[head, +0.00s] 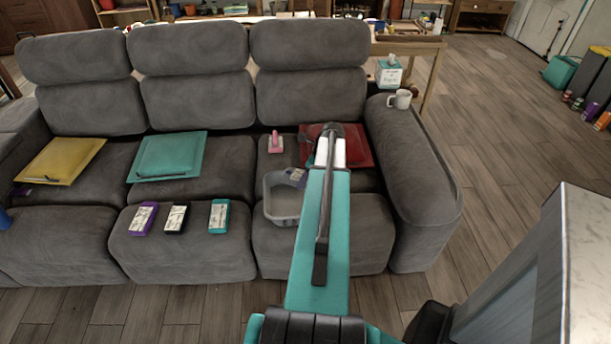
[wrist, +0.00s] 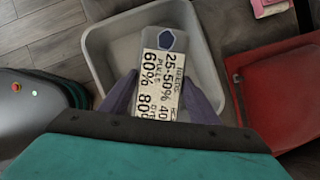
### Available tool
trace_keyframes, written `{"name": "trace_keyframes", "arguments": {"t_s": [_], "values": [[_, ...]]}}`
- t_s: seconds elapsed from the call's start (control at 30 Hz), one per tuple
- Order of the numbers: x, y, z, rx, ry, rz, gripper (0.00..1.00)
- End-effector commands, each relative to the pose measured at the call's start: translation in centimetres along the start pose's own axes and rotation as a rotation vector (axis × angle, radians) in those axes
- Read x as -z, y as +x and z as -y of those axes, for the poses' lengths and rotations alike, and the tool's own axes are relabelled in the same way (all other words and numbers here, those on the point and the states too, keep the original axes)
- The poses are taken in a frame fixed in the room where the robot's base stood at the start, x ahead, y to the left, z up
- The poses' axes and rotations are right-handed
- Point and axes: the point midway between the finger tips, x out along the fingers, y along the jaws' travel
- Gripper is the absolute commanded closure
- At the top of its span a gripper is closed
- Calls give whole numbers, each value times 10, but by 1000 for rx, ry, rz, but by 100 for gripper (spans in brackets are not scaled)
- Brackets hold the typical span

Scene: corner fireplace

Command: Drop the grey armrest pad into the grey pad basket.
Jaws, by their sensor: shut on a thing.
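The grey armrest pad (wrist: 190,44), with a white printed label and a dark blue patch, is between the two purple-grey fingers of my gripper (wrist: 162,102), which is shut on it. In the wrist view the pad shows over the inside of the grey pad basket (wrist: 97,54), whose rim surrounds it at left, top and right. The near part of the basket is hidden by my wrist. In the head view the basket (head: 283,215) sits on the right seat of the grey sofa, and my arm covers its right side. How high the pad is cannot be told.
A red flat item (head: 358,150) lies right of the basket; a pink item (head: 275,143) lies behind it. Purple (head: 143,218), black (head: 175,219) and teal (head: 219,216) labelled pads lie left.

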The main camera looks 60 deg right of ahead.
Motion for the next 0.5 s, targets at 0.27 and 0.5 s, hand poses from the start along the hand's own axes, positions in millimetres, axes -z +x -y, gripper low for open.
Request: {"name": "trace_keyframes", "arguments": {"t_s": [0.27, 0.5], "values": [[11, 28, 0, 0, -1, 0, 67], [18, 46, 0, -1, 0, 0, 67]]}}
